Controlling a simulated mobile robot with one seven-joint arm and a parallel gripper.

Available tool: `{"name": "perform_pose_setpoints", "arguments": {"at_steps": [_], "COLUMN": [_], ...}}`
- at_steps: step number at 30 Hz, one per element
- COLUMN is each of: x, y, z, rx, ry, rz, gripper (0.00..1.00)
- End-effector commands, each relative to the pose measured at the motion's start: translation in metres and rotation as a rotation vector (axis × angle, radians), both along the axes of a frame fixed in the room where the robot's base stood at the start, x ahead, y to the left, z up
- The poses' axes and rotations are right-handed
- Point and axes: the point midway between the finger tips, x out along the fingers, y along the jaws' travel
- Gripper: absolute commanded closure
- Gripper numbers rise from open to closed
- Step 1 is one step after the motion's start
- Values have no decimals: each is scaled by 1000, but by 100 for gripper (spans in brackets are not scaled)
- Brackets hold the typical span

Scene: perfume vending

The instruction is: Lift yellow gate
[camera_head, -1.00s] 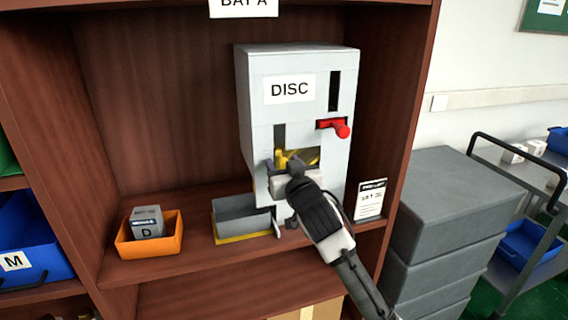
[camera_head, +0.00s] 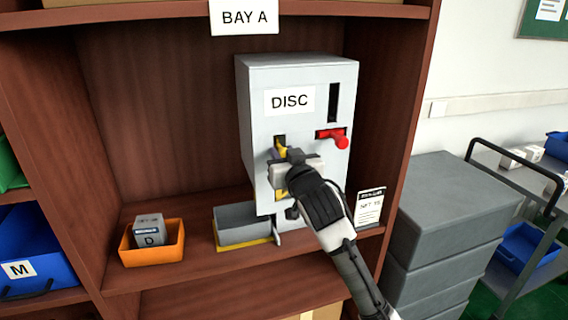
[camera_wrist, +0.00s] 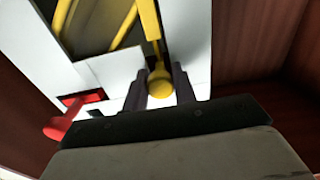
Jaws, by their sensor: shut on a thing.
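The yellow gate shows in the wrist view as a yellow bar with a round knob (camera_wrist: 160,85) at its end. My gripper (camera_wrist: 160,88) is shut on this knob, one dark finger on each side. In the head view my gripper (camera_head: 282,158) is at the front of the grey DISC machine (camera_head: 300,78), and a bit of the yellow gate (camera_head: 281,146) shows just above the fingers in a dark slot. The gripper hides most of the machine's lower front. More yellow parts show behind the machine's opening (camera_wrist: 100,25) in the wrist view.
A red lever (camera_head: 333,136) sticks out to the right of my gripper. A grey tray (camera_head: 240,223) stands below left, and an orange bin (camera_head: 152,243) with a box labelled D stands further left. A small sign (camera_head: 369,207) stands at right, near the shelf wall.

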Motion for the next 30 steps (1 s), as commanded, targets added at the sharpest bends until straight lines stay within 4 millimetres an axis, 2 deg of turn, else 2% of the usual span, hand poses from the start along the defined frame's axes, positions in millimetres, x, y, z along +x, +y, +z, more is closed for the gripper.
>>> {"name": "perform_pose_setpoints", "arguments": {"at_steps": [2, 11, 12, 17, 26, 30], "x": [0, 0, 0, 0, -1, -13], "y": [1, 0, 0, 0, 0, -5], "z": [11, 11, 11, 11, 11, 9], "rx": [2, 0, 0, 0, 0, 1], "ry": [-2, -1, -1, -1, -1, -4], "rz": [2, 1, 1, 1, 0, 0], "gripper": [100, 100, 72, 51, 51, 51]}}
